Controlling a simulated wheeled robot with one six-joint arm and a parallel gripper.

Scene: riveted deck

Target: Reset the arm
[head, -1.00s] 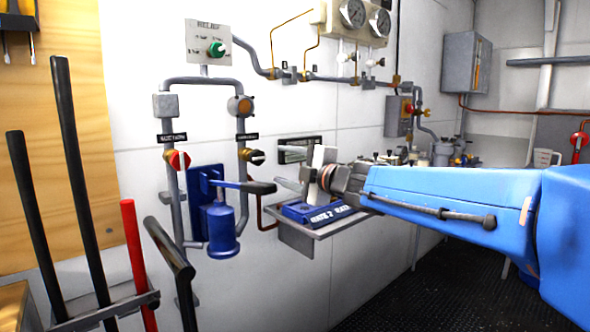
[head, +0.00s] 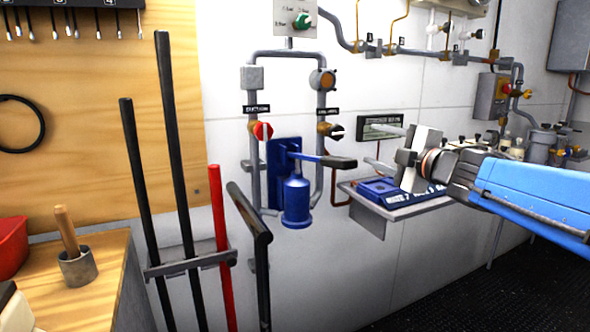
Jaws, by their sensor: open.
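My gripper (head: 392,150) is at the end of my blue arm, reaching in from the right side of the head view. Its two pale fingers point left and stand apart, with nothing seen between them. It is in front of the white wall, by a small shelf (head: 410,208) that carries a blue box (head: 378,191). The fingers look close to the black handle of the blue hand pump (head: 297,200), but I cannot tell the exact gap in depth.
A rack (head: 190,262) with black bars and a red bar (head: 221,250) stands at the left. A wooden bench (head: 112,262) is at the lower left. Pipes with a red valve (head: 262,131) run on the wall. The dark floor (head: 470,295) at the lower right is clear.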

